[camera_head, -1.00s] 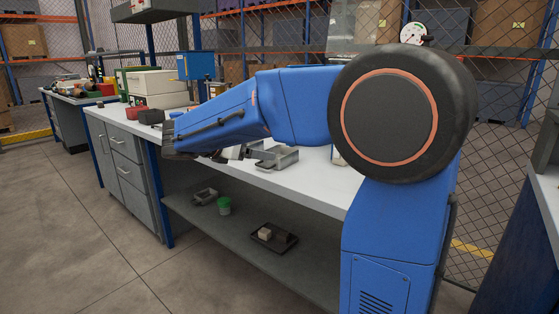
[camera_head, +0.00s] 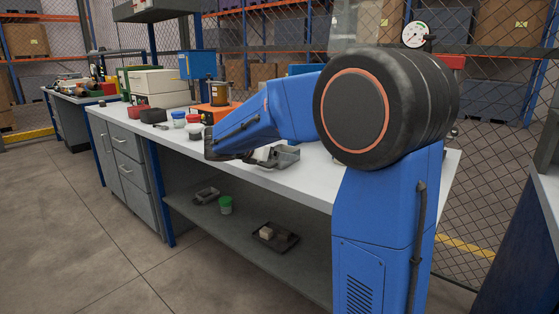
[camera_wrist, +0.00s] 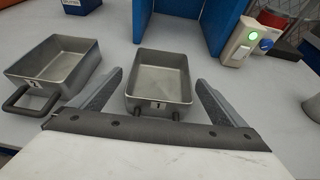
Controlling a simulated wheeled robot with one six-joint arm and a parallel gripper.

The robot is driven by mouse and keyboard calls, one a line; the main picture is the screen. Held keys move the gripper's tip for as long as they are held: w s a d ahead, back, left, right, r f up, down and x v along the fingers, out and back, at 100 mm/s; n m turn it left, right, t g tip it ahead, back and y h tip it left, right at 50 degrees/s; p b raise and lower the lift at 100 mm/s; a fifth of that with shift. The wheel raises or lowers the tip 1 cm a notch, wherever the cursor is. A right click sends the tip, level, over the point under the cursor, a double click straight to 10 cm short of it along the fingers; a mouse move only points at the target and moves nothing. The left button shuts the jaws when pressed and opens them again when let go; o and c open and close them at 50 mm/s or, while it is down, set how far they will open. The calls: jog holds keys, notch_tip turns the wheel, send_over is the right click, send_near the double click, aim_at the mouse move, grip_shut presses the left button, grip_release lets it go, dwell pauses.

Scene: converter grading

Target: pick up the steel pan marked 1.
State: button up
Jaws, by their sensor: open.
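In the wrist view a steel pan (camera_wrist: 160,77) stands upright in the middle, between the tips of my open gripper (camera_wrist: 161,74) but beyond them. It is empty and has a small white label on its near wall. A second steel pan (camera_wrist: 62,62), with a looped handle toward me, stands to the left, outside the left finger, also with a label. In the head view, a steel pan (camera_head: 286,153) shows on the white bench, right of my gripper, whose fingers are mostly hidden there.
A blue panel (camera_wrist: 176,22) stands behind the middle pan. A pale box with a lit green button (camera_wrist: 238,42) is at right. A shelf below holds a dark tray (camera_head: 290,244).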

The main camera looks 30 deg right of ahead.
aim_at(281, 148)
jog(key=x, duration=0.3)
jog(key=shift+a, duration=0.1)
jog(key=c, duration=1.2)
jog(key=shift+r, duration=0.1)
jog(key=shift+c, duration=0.2)
